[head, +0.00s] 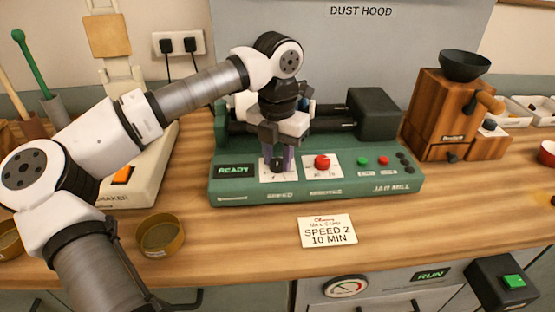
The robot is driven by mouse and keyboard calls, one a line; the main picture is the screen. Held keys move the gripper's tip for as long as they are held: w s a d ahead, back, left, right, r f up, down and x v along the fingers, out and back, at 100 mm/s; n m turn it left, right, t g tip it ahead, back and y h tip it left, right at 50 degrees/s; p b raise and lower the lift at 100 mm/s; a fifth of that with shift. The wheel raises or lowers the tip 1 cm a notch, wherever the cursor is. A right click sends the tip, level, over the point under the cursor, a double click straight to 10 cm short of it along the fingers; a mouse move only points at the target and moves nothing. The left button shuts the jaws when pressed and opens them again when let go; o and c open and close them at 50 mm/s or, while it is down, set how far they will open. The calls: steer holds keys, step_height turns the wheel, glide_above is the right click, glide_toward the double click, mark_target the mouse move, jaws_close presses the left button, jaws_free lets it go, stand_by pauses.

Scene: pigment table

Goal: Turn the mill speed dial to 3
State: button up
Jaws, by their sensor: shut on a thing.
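The green jar mill (318,187) stands on the wooden bench under the dust hood. Its speed dial (277,165) is a dark knob on a white scale plate at the left of the front panel. My gripper (278,160) reaches down from above with its fingers around this dial and is shut on it. The fingers and wrist cover much of the dial and its numbers, so I cannot read its setting. A red knob (322,162) sits on another white plate just to the right. The mill's display (233,170) reads READY.
A card (327,231) reading "SPEED 2 10 MIN" lies in front of the mill. A brown round dish (160,236) is at the front left. A wooden grinder (450,115) stands right of the mill.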

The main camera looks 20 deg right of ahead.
mark_target(278, 162)
steer(key=m, duration=0.5)
steer(key=shift+m+b, duration=0.3)
steer(key=shift+b, duration=0.1)
steer(key=m, duration=0.5)
steer(key=shift+m, duration=0.4)
steer(key=o, duration=1)
steer(key=shift+c, duration=0.2)
step_height(278, 162, up, 14)
steer(key=shift+f, duration=0.15)
